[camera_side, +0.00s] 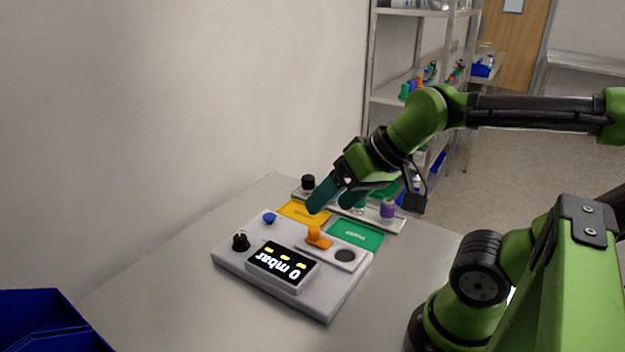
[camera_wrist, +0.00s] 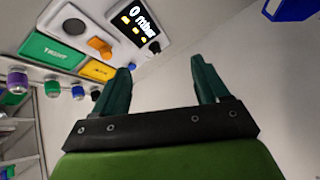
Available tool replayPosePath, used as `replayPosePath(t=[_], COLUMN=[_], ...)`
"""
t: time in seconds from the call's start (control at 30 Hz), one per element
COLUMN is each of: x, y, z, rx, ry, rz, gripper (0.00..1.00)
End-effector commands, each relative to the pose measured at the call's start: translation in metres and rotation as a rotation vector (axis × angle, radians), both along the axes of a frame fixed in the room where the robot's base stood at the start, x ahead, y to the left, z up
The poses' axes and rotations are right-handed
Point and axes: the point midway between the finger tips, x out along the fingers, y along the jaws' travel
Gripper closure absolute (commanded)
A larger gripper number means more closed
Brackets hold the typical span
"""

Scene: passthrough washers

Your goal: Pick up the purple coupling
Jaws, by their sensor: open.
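The purple coupling (camera_side: 387,208) stands upright at the right end of a pale rack strip behind the test box in the side view. It also shows at the left edge of the wrist view (camera_wrist: 17,82), with a silvery lower part. My gripper (camera_side: 330,200) is open, with teal fingers, above the back of the test box, left of the purple coupling and apart from it. In the wrist view the fingers of my gripper (camera_wrist: 162,82) are spread with nothing between them.
The grey test box (camera_side: 335,300) has a display, an orange handle (camera_side: 317,236) and a black knob. Green (camera_side: 355,235) and yellow (camera_side: 300,212) pads lie behind it. Other couplings stand on the rack (camera_side: 400,224). A blue bin (camera_side: 45,325) sits front left.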

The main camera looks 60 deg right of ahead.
Motion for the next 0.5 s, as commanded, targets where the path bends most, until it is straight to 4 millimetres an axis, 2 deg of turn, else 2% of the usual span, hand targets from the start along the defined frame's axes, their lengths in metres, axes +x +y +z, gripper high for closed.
replayPosePath(t=[0.17, 0.27, 0.37, 0.5], x=[0.003, 0.015, 0.032, 0.044], y=[-0.010, -0.038, -0.084, -0.162], z=[-0.005, -0.015, -0.021, -0.033], rx=[0.001, 0.003, -0.031, -0.128], ry=[0.024, 0.088, 0.174, 0.314], rz=[-0.044, -0.146, -0.227, -0.196], gripper=[0.26, 0.26, 0.26, 0.26])
